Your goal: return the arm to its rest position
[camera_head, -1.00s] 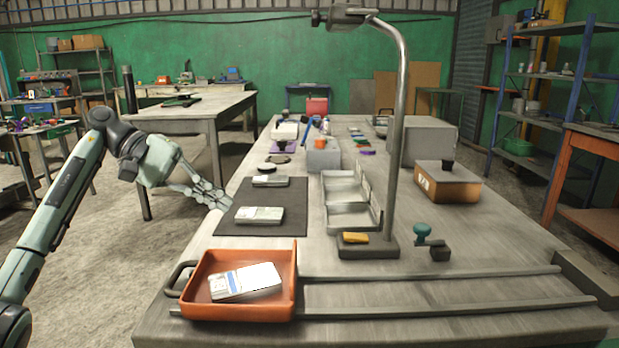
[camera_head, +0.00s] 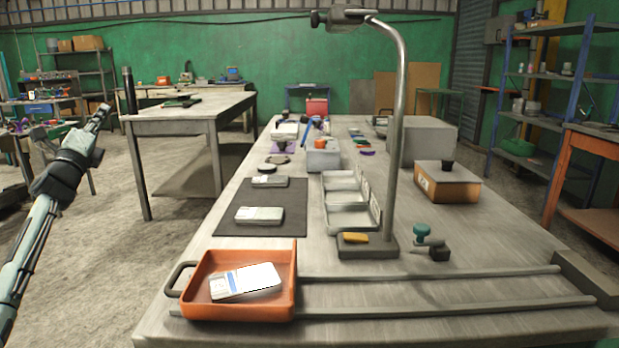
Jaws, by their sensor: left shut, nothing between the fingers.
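My left arm comes in at the left edge of the head view. Its left gripper (camera_head: 101,112) points up and away, over the open floor left of the workbench (camera_head: 340,290). The gripper is shut and empty, well apart from the bench and everything on it. My right gripper is not in view.
An orange tray (camera_head: 190,302) holding a white and blue packet stands at the bench's near left. A dark mat (camera_head: 285,225) bears grey-white devices (camera_head: 259,215). A lamp-like metal column (camera_head: 402,110) rises mid-bench. Another table (camera_head: 185,112) stands behind the gripper. Floor between is clear.

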